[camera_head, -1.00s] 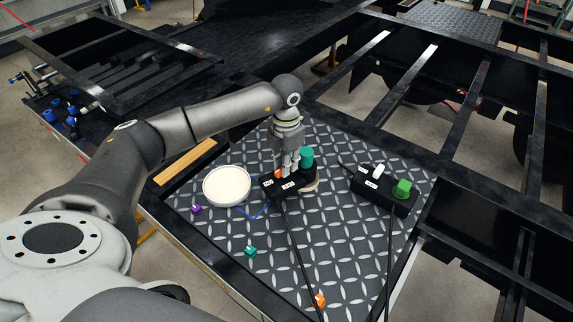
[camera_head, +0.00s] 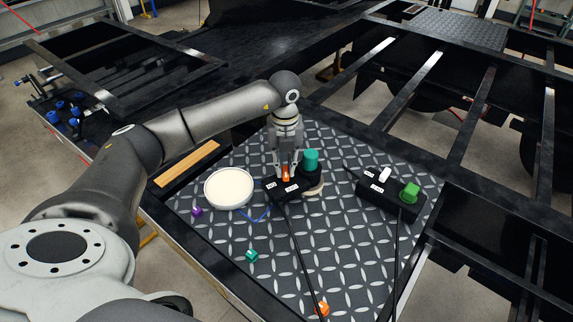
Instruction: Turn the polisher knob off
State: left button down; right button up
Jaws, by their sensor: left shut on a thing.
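A black control box (camera_head: 279,193) with small white labels lies on the diamond-plate panel. A small orange knob (camera_head: 286,173) stands on its top. My left gripper (camera_head: 286,169) points down from above, and its fingers are shut on the orange knob. The fingers partly hide the knob. A black tool with a teal cylindrical top (camera_head: 310,160) stands right beside the gripper, over a pale round pad. I cannot tell from the picture which labelled part is the polisher. My right gripper is not in view.
A second black box (camera_head: 385,203) at right bears a white knob (camera_head: 385,174) and a green knob (camera_head: 410,191). A white round dish (camera_head: 229,188) lies left. Small purple (camera_head: 197,211), teal (camera_head: 251,256) and orange (camera_head: 321,309) pieces are scattered. Black cables cross the front.

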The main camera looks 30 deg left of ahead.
aim_at(283, 167)
pick_arm(q)
jog(key=n, duration=0.4)
jog(key=shift+s+a+n, duration=0.2)
jog(key=shift+n, duration=0.2)
dwell(0.4)
jog(key=c, duration=1.4)
grip_release()
jog(key=shift+r, duration=0.1)
notch_tip(283, 167, up, 12)
jog(key=shift+f, duration=0.1)
